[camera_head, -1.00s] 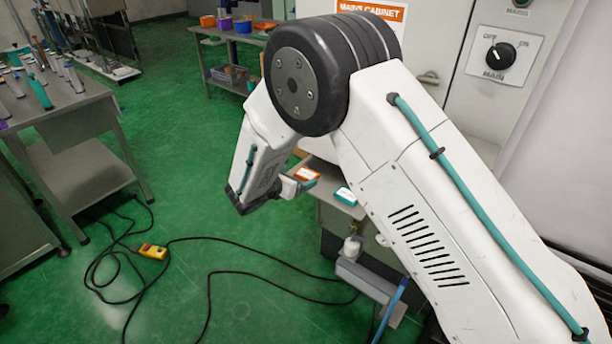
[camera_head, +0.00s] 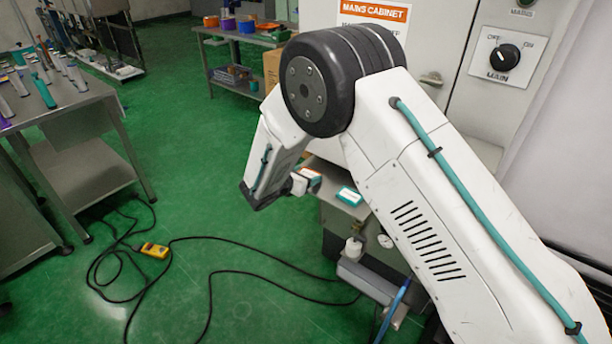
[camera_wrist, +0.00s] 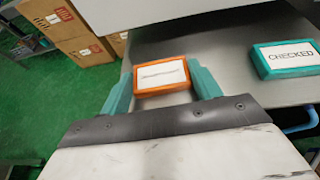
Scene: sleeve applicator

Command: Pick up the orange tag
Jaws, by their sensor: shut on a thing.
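The orange tag (camera_wrist: 163,77) has an orange rim and a white label with small dark lettering that I cannot read. In the wrist view it lies between the two teal fingers of my gripper (camera_wrist: 163,88), which are shut on its left and right sides. A grey metal surface is under and behind it; I cannot tell whether the tag touches it. In the head view the tag (camera_head: 311,172) shows small beside my gripper (camera_head: 306,185), with my arm hiding part of the area. A teal tag (camera_wrist: 286,58) reading "CHECKED" lies to the right, apart from my gripper.
The teal tag also shows on the small grey stand (camera_head: 325,171) in the head view. The mains cabinet (camera_head: 445,60) stands behind my arm. Cardboard boxes (camera_wrist: 65,25) stand at the upper left. A yellow pendant (camera_head: 154,250) and black cables lie on the green floor.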

